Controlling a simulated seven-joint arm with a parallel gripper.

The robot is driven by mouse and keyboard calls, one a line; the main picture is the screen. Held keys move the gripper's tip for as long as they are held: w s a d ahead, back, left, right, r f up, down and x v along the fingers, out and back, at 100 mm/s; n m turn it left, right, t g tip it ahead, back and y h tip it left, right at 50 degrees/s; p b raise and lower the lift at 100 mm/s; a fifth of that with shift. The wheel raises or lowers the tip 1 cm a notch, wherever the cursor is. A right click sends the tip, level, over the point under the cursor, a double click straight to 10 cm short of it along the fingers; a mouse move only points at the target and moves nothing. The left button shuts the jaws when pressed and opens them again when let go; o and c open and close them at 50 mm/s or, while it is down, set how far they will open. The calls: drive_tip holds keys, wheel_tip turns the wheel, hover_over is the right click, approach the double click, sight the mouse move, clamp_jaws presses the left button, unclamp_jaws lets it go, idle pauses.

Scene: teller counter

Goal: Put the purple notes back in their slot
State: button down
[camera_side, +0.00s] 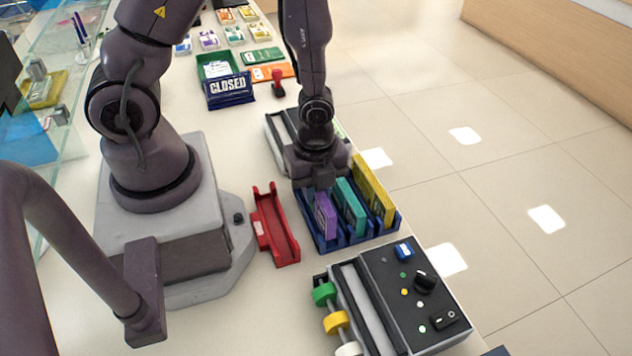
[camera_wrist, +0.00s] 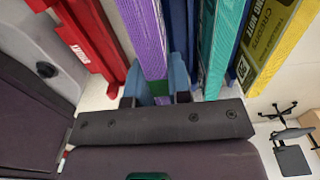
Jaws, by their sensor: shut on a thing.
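The purple notes (camera_side: 325,215) stand upright in the left slot of the blue rack (camera_side: 333,246), or just within it; their lower edge is hidden. In the wrist view the purple notes (camera_wrist: 144,38) run up from between the fingers. My gripper (camera_side: 318,190) is over the rack and shut on the purple notes. It also shows in the wrist view (camera_wrist: 157,88), with a finger on each side of the notes. Teal notes (camera_side: 350,206) and yellow notes (camera_side: 374,189) stand upright in the rack to the right of the purple ones.
A red tray (camera_side: 274,225) lies empty to the left of the rack. A control box (camera_side: 410,293) with knobs and coloured rollers stands in front. A CLOSED sign (camera_side: 229,90) and a red stamp (camera_side: 278,83) stand farther back. The counter's edge is to the right.

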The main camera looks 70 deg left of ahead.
drive_tip(key=shift+f, duration=1.1)
drive_tip(key=c, duration=1)
unclamp_jaws()
drive_tip(key=shift+r, duration=0.15)
drive_tip(key=shift+r, duration=3.4)
